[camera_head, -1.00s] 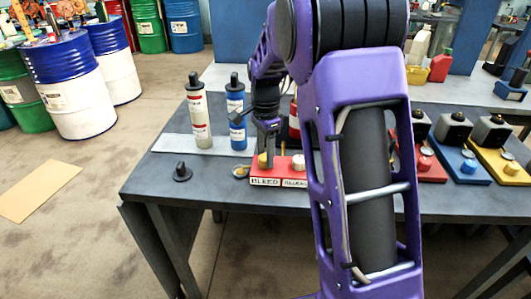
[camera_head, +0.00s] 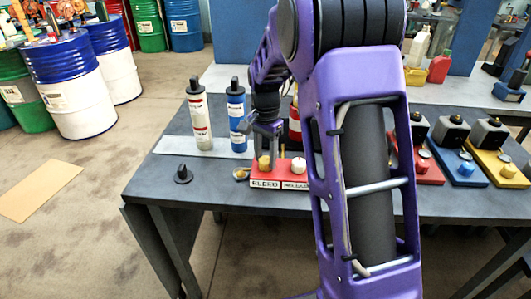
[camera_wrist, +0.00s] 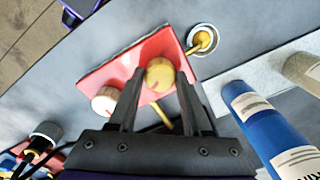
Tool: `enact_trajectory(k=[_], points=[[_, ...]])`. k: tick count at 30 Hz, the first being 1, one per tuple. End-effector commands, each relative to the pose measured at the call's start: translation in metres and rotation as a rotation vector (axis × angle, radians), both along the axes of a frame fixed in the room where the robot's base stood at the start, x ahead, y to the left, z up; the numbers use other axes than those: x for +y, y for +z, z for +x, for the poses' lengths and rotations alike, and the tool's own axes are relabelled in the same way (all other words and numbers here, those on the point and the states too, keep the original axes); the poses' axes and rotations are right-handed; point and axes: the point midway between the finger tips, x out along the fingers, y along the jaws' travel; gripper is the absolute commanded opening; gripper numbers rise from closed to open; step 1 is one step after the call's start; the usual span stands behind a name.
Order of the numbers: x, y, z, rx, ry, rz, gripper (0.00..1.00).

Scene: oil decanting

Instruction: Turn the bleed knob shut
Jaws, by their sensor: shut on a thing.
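The bleed knob is a brass-coloured round knob on a red block (camera_wrist: 110,68), and in the wrist view the knob (camera_wrist: 159,73) sits between my fingertips. In the head view the knob (camera_head: 264,163) stands above the white BLEED label (camera_head: 264,184) on the block's front. My gripper (camera_wrist: 156,78) points down from above and is shut on the knob, one finger on each side. It also shows in the head view (camera_head: 266,150). A cream-white knob (camera_head: 299,166) stands on the same block, right of the bleed knob, above a second label.
A brass fitting (camera_wrist: 201,41) in a round metal cup lies beside the block. A black knob (camera_head: 183,174) stands to the left. A cream cylinder (camera_head: 198,120) and a blue cylinder (camera_head: 236,120) stand behind. Several coloured bases, including a blue one (camera_head: 462,173), are at right.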

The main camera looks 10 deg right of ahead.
Motion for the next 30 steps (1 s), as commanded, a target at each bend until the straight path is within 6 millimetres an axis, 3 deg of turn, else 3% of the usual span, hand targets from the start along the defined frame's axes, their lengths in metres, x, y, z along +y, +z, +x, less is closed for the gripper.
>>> enact_trajectory(k=[30], points=[[-0.0008, 0.0016, -0.0002, -0.001, 0.945, 0.001, 0.0]])
